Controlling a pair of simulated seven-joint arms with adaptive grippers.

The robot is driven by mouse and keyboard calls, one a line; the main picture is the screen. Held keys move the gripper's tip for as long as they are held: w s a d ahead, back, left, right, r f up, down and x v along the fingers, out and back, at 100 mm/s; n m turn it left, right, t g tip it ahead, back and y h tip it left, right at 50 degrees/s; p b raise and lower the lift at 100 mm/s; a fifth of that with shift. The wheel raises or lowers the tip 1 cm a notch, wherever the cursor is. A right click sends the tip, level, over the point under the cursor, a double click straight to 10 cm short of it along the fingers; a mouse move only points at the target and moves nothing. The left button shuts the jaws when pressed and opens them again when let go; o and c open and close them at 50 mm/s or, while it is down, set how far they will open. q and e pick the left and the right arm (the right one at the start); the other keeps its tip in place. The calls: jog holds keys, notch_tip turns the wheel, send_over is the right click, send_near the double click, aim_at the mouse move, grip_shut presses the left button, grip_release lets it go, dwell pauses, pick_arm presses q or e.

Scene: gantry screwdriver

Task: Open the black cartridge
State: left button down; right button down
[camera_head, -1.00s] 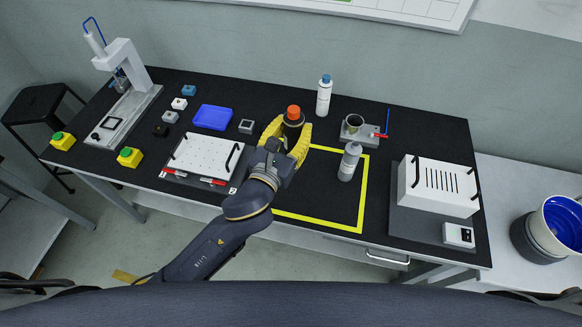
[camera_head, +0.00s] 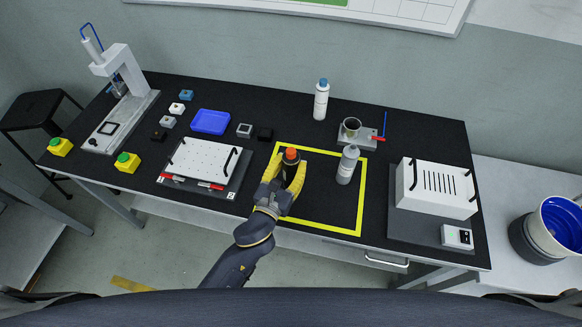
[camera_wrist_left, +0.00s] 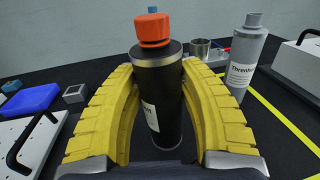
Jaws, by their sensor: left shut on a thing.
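The black cartridge (camera_head: 289,166) is a dark cylinder with an orange cap on top. It is upright at the left part of the yellow-outlined square (camera_head: 361,200). My left gripper (camera_head: 289,172) has its yellow fingers shut around the cartridge's body, below the cap. The left wrist view shows the cartridge (camera_wrist_left: 157,95) between both fingers, with the orange cap (camera_wrist_left: 154,30) on and part of a white label showing. My right gripper is not in view.
A grey bottle (camera_head: 347,165) stands close right of the cartridge. A white bottle (camera_head: 321,101) and a metal cup on a stand (camera_head: 351,128) are behind. The square's right front is clear.

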pick_arm(q)
jog(key=shift+f, duration=0.75)
jog(key=shift+f, duration=0.15)
jog(key=c, duration=0.8)
grip_release()
